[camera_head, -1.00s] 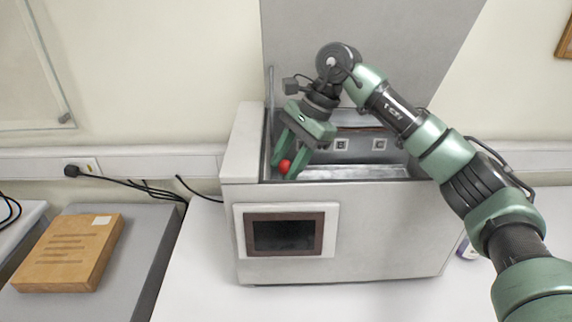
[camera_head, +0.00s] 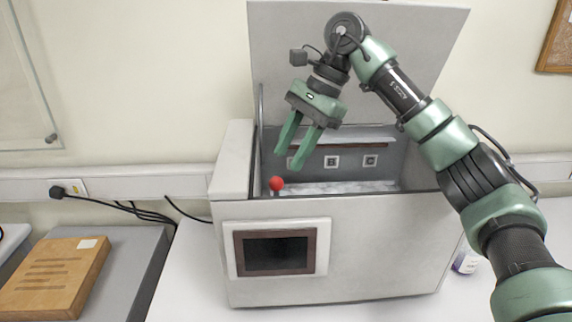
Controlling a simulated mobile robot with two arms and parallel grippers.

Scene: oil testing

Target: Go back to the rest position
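My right gripper (camera_head: 289,160) is open and empty, raised above the opening of the grey-white testing machine (camera_head: 350,245). Its two green fingers point down and a little left. A red ball-shaped knob (camera_head: 276,184) stands at the left front of the machine's opening, just below the fingertips and apart from them. The part under the knob is mostly hidden by the machine's front wall. The machine's lid (camera_head: 420,60) stands open at the back. My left gripper is not in view.
A wooden box (camera_head: 55,278) lies on a grey surface (camera_head: 140,270) at the left. Black cables (camera_head: 130,208) run from a wall socket. A small bottle (camera_head: 467,262) stands on the white table right of the machine, close to my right arm.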

